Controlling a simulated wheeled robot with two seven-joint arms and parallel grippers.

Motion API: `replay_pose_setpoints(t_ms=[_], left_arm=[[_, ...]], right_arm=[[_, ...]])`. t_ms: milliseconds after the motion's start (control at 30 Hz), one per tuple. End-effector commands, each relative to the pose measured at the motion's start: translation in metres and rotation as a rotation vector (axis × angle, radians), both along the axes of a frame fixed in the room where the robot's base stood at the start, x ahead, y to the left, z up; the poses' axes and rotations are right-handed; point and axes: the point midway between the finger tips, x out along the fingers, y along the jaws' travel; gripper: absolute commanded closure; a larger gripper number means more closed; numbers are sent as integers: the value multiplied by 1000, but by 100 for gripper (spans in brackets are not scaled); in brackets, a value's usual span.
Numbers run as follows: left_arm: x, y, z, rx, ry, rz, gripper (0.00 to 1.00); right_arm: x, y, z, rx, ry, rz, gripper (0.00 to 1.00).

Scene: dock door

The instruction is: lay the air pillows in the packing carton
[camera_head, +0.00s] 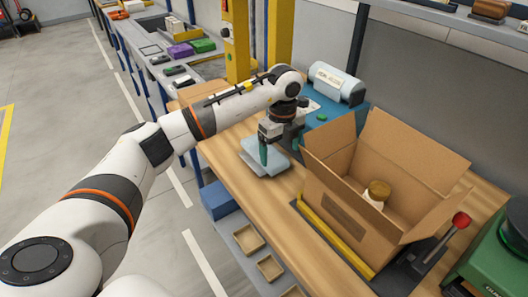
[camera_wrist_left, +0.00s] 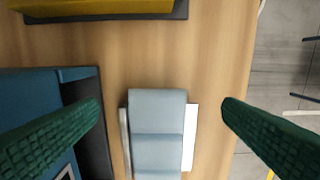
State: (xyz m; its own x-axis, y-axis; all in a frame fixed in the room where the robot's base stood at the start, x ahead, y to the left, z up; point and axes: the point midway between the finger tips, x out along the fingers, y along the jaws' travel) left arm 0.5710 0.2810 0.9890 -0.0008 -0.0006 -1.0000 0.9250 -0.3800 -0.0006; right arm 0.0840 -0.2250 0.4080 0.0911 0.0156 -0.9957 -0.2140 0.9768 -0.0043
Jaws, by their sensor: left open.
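A pale blue, segmented air pillow strip (camera_head: 262,163) lies on the wooden bench, left of the carton. In the left wrist view the strip (camera_wrist_left: 157,128) shows segments side by side, with a white edge beneath it. My left gripper (camera_head: 266,150) points down above the strip. In the left wrist view its green fingers (camera_wrist_left: 162,108) are wide apart, one on each side of the strip, with gaps; nothing is held. The open brown packing carton (camera_head: 335,207) stands on the bench with flaps up. A jar with a brown lid (camera_head: 379,190) is inside it. My right gripper is not in view.
A blue machine with a white roll (camera_head: 337,84) stands behind the strip. A yellow bar (camera_head: 335,240) runs along the carton's front. A red-knobbed lever (camera_head: 460,221) and a green device (camera_head: 492,255) are at right. Small trays (camera_head: 248,239) sit below the bench edge.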

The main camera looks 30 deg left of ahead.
Motion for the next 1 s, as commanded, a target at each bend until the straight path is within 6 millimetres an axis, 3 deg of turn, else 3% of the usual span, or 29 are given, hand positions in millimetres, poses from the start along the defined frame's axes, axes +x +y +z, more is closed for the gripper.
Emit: replay_pose_setpoints(t_ms=[167, 400, 700, 767, 1000], left_arm=[[1, 0, -14, 1, 3, -1, 11], [3, 1, -48, 0, 2, 0, 11], [4, 1, -56, 1, -1, -1, 11], [4, 1, -56, 0, -1, -1, 17], [4, 1, -55, 0, -1, -1, 57]], right_arm=[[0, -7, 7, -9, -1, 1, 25], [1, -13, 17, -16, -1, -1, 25], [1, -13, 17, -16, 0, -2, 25], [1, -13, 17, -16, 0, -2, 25], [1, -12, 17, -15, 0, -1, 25]])
